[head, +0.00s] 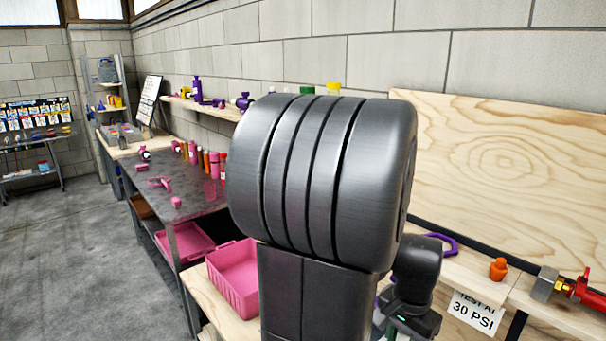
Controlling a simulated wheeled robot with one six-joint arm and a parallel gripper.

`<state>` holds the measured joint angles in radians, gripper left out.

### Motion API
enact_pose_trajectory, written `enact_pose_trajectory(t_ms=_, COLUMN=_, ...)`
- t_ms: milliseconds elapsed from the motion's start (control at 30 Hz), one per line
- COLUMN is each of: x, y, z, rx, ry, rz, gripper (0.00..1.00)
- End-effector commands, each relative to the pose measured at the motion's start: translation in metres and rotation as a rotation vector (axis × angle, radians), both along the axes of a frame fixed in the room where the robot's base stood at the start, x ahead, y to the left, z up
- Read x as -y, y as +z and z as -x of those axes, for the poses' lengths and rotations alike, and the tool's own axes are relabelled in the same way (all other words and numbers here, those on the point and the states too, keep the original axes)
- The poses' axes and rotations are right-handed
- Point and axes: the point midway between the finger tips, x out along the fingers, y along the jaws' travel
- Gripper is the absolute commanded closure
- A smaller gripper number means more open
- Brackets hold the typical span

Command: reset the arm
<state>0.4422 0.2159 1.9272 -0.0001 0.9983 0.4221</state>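A large dark grey link of my own arm fills the middle of the head view and hides much of the bench behind it. A smaller black part of my arm shows just to its right. Below that, at the bottom edge, is what looks like the body of my gripper (408,322), largely hidden and cut off. Its fingers do not show, so I cannot see whether it is open or holds anything.
A wooden bench carries an orange fitting (498,269), a red valve with a brass end (575,288) and a "30 PSI" sign (474,312). A purple ring (442,242) lies behind my arm. A pink bin (236,280) is left. Open floor (70,260) lies further left.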

Motion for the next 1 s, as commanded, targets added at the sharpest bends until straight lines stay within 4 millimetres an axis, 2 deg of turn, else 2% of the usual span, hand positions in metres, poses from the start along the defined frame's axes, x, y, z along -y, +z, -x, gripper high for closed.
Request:
enact_pose_trajectory(t_ms=33, x=-0.001, y=-0.012, z=0.001, rx=-0.006, ry=0.0, rz=-0.003, gripper=0.69)
enact_pose_trajectory(t_ms=200, x=0.0, y=-0.037, z=0.001, rx=-0.005, ry=0.0, rz=-0.003, gripper=0.69)
enact_pose_trajectory(t_ms=400, x=0.0, y=-0.052, z=0.001, rx=-0.002, ry=0.0, rz=-0.001, gripper=0.69)
enact_pose_trajectory(t_ms=833, x=0.0, y=-0.051, z=0.0, rx=0.0, ry=0.01, rz=0.0, gripper=0.69)
enact_pose_trajectory(t_ms=1000, x=0.0, y=-0.039, z=-0.001, rx=0.004, ry=0.0, rz=0.002, gripper=0.69)
